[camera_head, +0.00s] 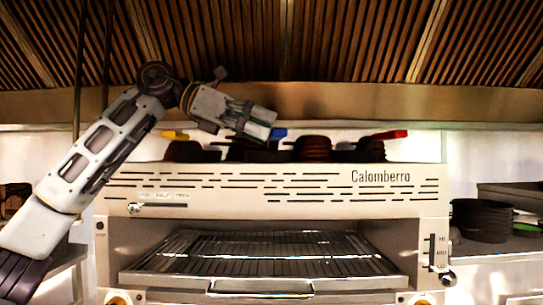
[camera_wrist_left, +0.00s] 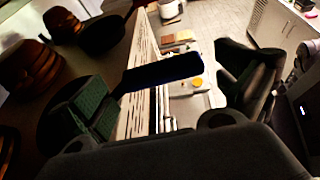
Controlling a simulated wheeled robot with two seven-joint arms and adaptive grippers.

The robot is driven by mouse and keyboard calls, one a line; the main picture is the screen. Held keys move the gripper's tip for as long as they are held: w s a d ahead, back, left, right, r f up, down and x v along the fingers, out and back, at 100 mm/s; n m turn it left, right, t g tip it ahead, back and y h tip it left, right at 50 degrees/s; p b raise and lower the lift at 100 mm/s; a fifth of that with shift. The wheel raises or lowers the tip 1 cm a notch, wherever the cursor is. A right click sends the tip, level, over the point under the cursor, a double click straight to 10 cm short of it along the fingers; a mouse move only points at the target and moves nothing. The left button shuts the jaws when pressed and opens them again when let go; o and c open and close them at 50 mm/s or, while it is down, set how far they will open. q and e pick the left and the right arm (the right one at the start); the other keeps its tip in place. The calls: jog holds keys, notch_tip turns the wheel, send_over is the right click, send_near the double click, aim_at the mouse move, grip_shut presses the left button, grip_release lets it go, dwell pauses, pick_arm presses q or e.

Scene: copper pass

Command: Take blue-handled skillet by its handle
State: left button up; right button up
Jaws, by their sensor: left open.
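The blue handle of the skillet (camera_head: 278,134) shows on top of the broiler in the head view, just at the tip of my left gripper (camera_head: 262,122). The dark pan of that skillet is mostly hidden behind the gripper. In the left wrist view a dark handle (camera_wrist_left: 162,72) with a faint blue tint lies between the two spread fingers of my left gripper (camera_wrist_left: 172,92), apparently not gripped. Its pan (camera_wrist_left: 52,122) is partly covered by the finger with the green pad. My right gripper is not in view.
The steel broiler (camera_head: 270,185) has a rack (camera_head: 265,255) below. Yellow-handled (camera_head: 174,134) and red-handled (camera_head: 390,134) cookware stands on its top, beside stacked brown pieces (camera_head: 313,149). The slatted hood (camera_head: 330,45) hangs above. Dark pans (camera_head: 481,220) are stacked on the right shelf.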

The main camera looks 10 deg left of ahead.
pick_arm(q)
jog(key=shift+w+d+f, duration=0.1)
jog(key=shift+d, duration=0.15)
jog(key=shift+c, duration=0.4)
jog(key=c, duration=1.6)
jog(key=shift+o, duration=0.2)
jog(key=shift+r, duration=0.2)
jog(key=s+d+r+b, duration=0.1)
jog(key=s+b, duration=0.2)
jog(key=s, duration=0.6)
jog(key=s+d+r+b, duration=0.2)
jog(key=s+b, duration=0.1)
jog(key=s, duration=0.5)
jog(key=shift+s+d, duration=0.25)
jog(key=shift+s, duration=0.15)
jog(key=shift+r, duration=0.1)
